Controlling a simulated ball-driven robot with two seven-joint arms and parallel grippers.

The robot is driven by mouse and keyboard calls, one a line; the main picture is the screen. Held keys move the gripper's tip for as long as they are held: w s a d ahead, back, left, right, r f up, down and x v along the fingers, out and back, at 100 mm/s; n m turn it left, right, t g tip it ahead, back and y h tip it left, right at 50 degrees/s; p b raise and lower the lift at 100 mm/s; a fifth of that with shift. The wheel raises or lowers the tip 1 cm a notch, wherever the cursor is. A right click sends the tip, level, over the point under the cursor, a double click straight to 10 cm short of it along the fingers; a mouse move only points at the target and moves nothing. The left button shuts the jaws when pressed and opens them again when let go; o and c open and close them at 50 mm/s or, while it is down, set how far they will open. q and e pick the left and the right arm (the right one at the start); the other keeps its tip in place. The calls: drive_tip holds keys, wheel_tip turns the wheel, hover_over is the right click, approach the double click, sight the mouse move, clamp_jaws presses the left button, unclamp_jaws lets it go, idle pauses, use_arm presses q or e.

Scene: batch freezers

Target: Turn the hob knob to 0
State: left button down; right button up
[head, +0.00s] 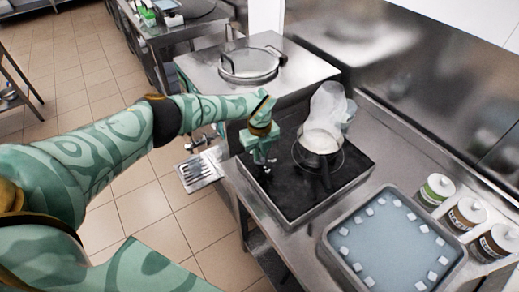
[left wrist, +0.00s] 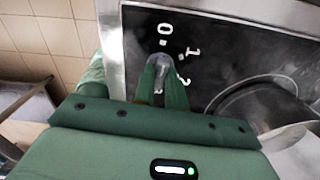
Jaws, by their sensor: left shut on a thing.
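The hob (head: 291,194) is a black glass plate in a steel frame on the counter. In the left wrist view its black panel (left wrist: 226,62) shows the white marks 0, 1 and 2 around a small grey knob (left wrist: 160,62). My left gripper (left wrist: 162,72) is shut on the knob, its green fingers on either side of it. In the head view my left gripper (head: 263,160) is over the hob's left part and hides the knob. Which mark the knob points to cannot be told. My right gripper is not in view.
A tray of bluish liquid with white cubes (head: 335,235) is at the front right, beside several labelled jars (head: 434,190). A lidded round vessel (head: 249,65) is behind.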

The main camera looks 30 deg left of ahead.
use_arm(q)
drive_tip(key=shift+r+n, duration=0.1)
drive_tip(key=shift+n, duration=0.5)
drive_tip(key=shift+p, duration=0.3)
drive_tip(key=c, duration=1.4)
unclamp_jaws()
drive_tip(key=shift+c, duration=0.2)
wheel_tip(320, 180, up, 6)
drive_tip(key=shift+w+f+p, duration=0.1)
drive_tip(key=shift+f+p, duration=0.05)
drive_tip(key=shift+p, duration=0.7)
wheel_tip(320, 180, up, 10)
drive_tip(key=shift+r, duration=0.25)
